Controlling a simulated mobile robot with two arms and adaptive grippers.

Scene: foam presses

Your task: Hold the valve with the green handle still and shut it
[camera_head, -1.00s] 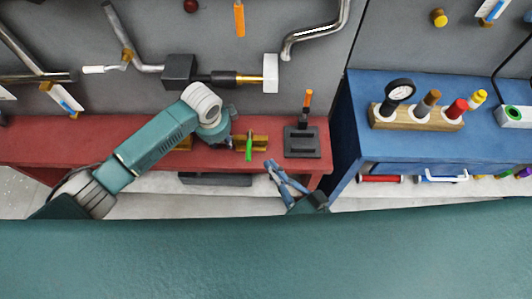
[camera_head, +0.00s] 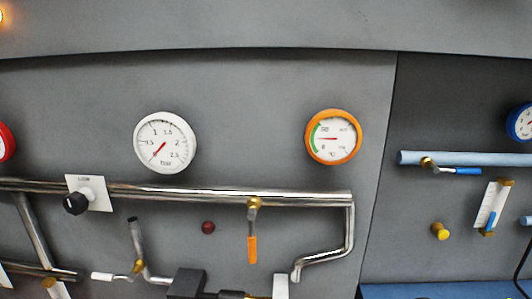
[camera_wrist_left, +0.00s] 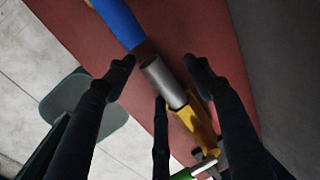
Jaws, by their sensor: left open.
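In the left wrist view, the valve's brass body (camera_wrist_left: 190,122) lies on the red bench top with a grey metal cylinder (camera_wrist_left: 163,82) at its upper end. The green handle (camera_wrist_left: 183,174) shows only partly at the bottom edge. My left gripper (camera_wrist_left: 159,74) is open, its dark fingers on either side of the cylinder and another finger below it. I cannot tell whether any finger touches it. The head view shows neither the valve nor my grippers.
A blue cylinder (camera_wrist_left: 117,22) lies close to the grey one. The red bench (camera_wrist_left: 88,38) borders a pale floor (camera_wrist_left: 40,75). The head view shows a wall with a white gauge (camera_head: 165,142), an orange gauge (camera_head: 333,137) and an orange-handled valve (camera_head: 253,248).

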